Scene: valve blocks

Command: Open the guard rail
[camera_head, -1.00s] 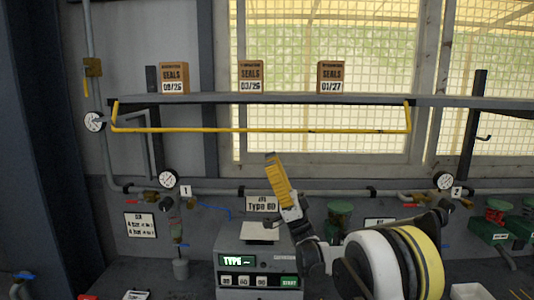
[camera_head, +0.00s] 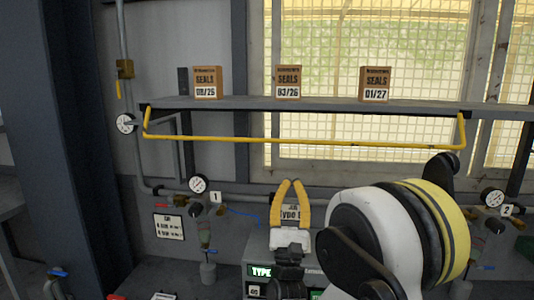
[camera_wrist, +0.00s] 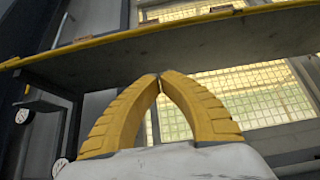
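The guard rail (camera_head: 300,142) is a long yellow bar with a short bent arm at each end. Its ends meet the grey shelf (camera_head: 330,104), and in the head view its bar shows below the shelf's front edge. In the wrist view the rail (camera_wrist: 120,36) crosses the top, along the shelf's underside. My gripper (camera_head: 292,181) has yellow fingers pointing up, below the rail's middle in the picture and apart from it. The fingertips (camera_wrist: 159,76) come together with nothing between them.
Three small SEALS boxes (camera_head: 288,82) stand in a row on the shelf. Gauges (camera_head: 198,184) and pipes line the wall below. A device with a TYPE display (camera_head: 262,271) stands behind my gripper. A barred window is behind the shelf.

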